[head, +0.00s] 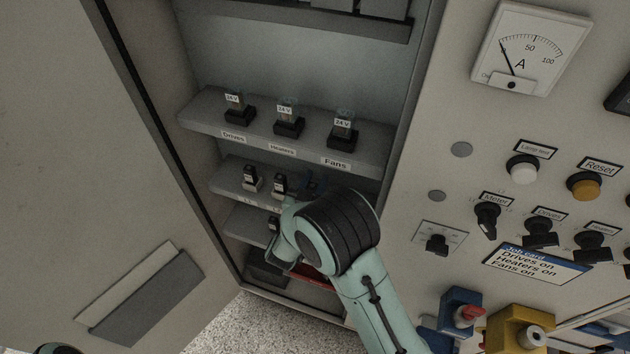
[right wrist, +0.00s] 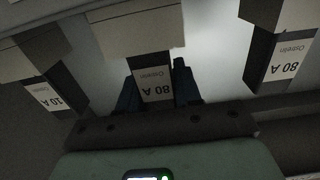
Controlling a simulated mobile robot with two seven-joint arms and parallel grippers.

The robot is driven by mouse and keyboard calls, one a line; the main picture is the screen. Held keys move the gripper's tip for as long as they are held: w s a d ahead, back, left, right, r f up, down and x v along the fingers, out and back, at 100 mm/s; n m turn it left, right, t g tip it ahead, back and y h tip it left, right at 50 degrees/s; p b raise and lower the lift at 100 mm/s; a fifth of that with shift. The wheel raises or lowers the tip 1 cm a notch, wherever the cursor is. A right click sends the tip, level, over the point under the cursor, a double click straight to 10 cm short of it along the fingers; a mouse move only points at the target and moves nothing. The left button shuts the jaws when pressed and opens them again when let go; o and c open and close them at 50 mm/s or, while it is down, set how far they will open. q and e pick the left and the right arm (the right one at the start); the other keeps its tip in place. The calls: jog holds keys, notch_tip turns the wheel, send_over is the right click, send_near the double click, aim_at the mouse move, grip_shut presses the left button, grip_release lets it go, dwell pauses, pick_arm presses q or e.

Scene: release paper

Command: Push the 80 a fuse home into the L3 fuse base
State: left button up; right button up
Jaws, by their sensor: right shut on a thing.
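My right gripper (head: 312,183) reaches into the cabinet at the right end of the middle shelf, largely hidden behind its own wrist. In the right wrist view its two dark fingers (right wrist: 157,92) are shut on a fuse marked 80 A (right wrist: 155,82), one finger on each side. The fuse's far end meets a pale block (right wrist: 138,28), apparently its base; I cannot tell how deep it sits. Another 80 A fuse (right wrist: 283,62) is at the right and a 10 A fuse (right wrist: 48,95) at the left. The L3 marking is not readable. My left gripper is out of view.
The upper shelf holds three 24 V relays (head: 287,120) above labels Drives, Heaters and Fans. A lower shelf (head: 243,226) lies close below. The switch panel (head: 455,170) and open door (head: 90,150) flank the opening.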

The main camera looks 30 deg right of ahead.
jog(key=shift+f, duration=0.2)
jog(key=o, duration=1.1)
jog(key=b+v, duration=0.1)
jog(key=v, duration=1.2)
jog(key=shift+s+a+b, duration=0.1)
jog(key=shift+s+b, duration=0.05)
jog(key=shift+b, duration=0.15)
